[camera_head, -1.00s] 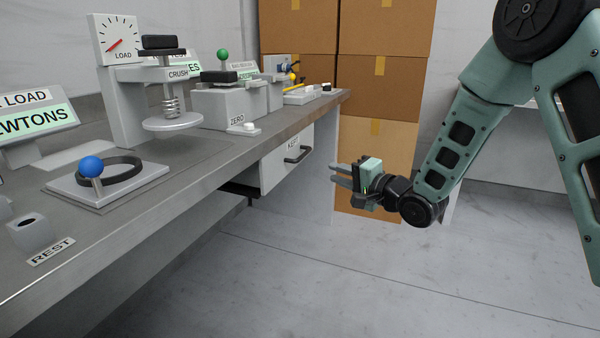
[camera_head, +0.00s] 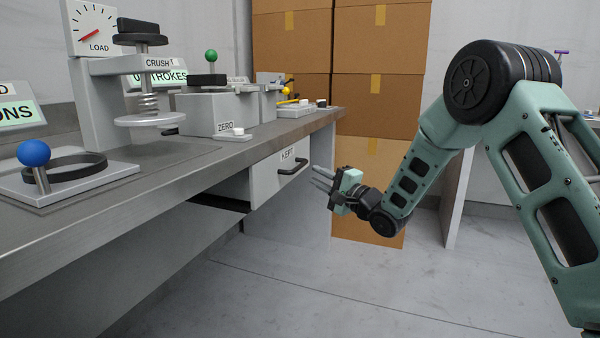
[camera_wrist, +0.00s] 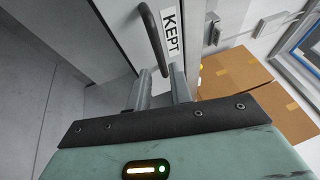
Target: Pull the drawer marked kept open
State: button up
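The drawer marked KEPT (camera_head: 266,182) is a light grey front under the bench's far end, with a dark bar handle (camera_head: 294,167). Its front looks close to the bench edge; I cannot tell whether it stands out at all. My gripper (camera_head: 317,176) is just right of the handle, fingers pointing at it and apart, with nothing between them. In the wrist view the handle (camera_wrist: 152,38) lies just beyond the open fingertips (camera_wrist: 160,75), roughly in line with the gap. The KEPT label (camera_wrist: 171,31) is beside it. I see no clear contact.
The grey bench (camera_head: 215,160) runs along the left, carrying a crush press (camera_head: 148,90), a ZERO box (camera_head: 208,113) and a blue-knobbed lever (camera_head: 34,154). Cardboard boxes (camera_head: 380,110) stack behind my gripper. The floor (camera_head: 330,290) in front is clear.

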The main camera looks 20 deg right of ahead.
aim_at(300, 164)
jog(key=b+x, duration=0.1)
jog(key=x, duration=0.6)
jog(key=shift+w+a, duration=0.1)
jog(key=shift+w, duration=0.15)
jog(key=shift+c, duration=0.2)
grip_shut()
